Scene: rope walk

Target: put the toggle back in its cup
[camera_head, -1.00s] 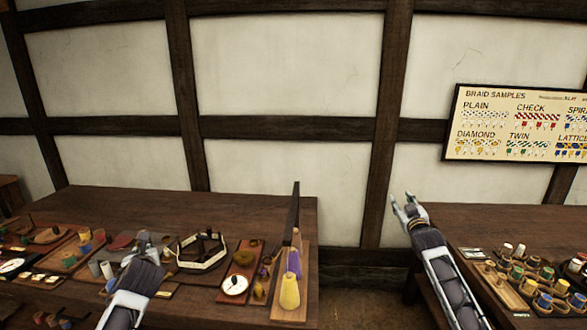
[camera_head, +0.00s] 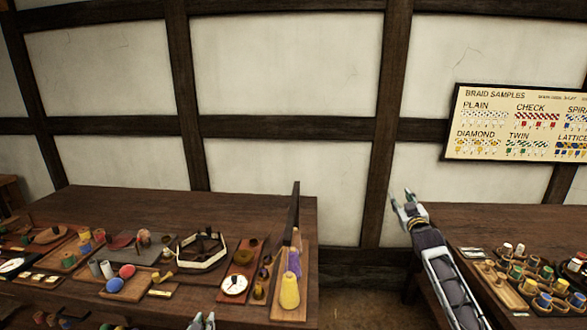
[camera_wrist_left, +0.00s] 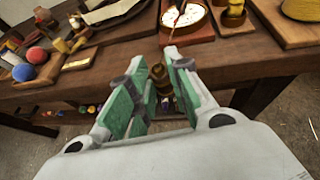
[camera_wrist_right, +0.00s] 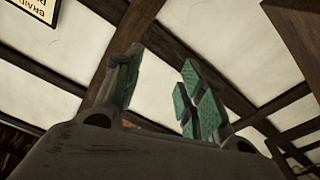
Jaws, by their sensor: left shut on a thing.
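My left gripper (camera_head: 203,321) shows at the bottom edge of the head view, in front of the left table. In the left wrist view it (camera_wrist_left: 160,72) is shut on a small, dark golden-brown turned piece, which I take for the toggle (camera_wrist_left: 158,76). The piece is between the fingertips, clear of the table's front edge; the fingers partly hide it. I cannot tell which holder is the toggle's cup. My right gripper (camera_head: 403,203) is raised between the tables; in the right wrist view it (camera_wrist_right: 158,75) is open and empty.
The left table (camera_head: 110,206) holds a red ball (camera_head: 127,271), a blue ball (camera_head: 115,286), an octagonal frame (camera_head: 202,251), a white dial (camera_head: 234,285) and a yellow cone (camera_head: 290,292) by an upright board. The right table (camera_head: 480,222) carries several bobbins. The left table's back is clear.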

